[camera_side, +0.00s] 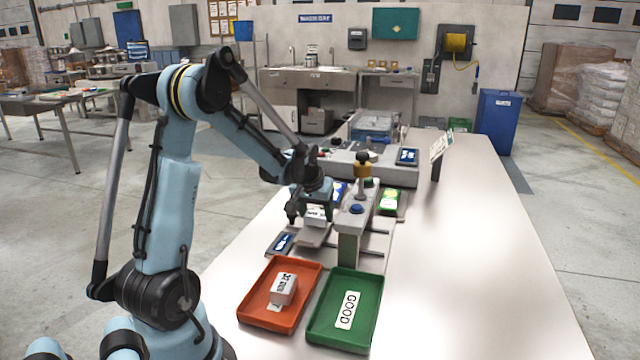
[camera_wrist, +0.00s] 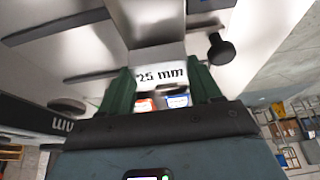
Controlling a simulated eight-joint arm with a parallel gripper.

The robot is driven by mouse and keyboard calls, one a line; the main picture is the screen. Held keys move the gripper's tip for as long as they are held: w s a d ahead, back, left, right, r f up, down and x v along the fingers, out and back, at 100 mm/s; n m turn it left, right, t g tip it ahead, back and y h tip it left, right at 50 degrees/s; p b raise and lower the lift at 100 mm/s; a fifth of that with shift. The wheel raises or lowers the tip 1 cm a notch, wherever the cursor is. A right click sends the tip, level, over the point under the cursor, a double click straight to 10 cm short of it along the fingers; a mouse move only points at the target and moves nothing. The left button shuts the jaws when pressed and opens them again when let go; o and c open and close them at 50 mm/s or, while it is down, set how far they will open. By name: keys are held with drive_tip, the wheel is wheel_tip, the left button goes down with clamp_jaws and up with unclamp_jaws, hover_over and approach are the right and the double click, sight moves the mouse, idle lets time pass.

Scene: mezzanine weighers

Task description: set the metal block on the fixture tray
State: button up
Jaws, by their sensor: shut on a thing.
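A flat grey plate (camera_side: 312,240) on rails lies just below the block and appears to be the fixture tray. I cannot tell whether the block touches it. The block's far faces are hidden by my gripper.
A grey upright post with a blue knob (camera_side: 357,209) stands just right of the block. An orange-red tray (camera_side: 257,312) holds another labelled block (camera_side: 284,288). A green tray (camera_side: 333,338) marked GOOD lies beside it. The table's right side (camera_side: 470,260) is clear.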

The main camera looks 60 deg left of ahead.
drive_tip(key=shift+f, duration=0.4)
drive_tip(key=o, duration=1.3)
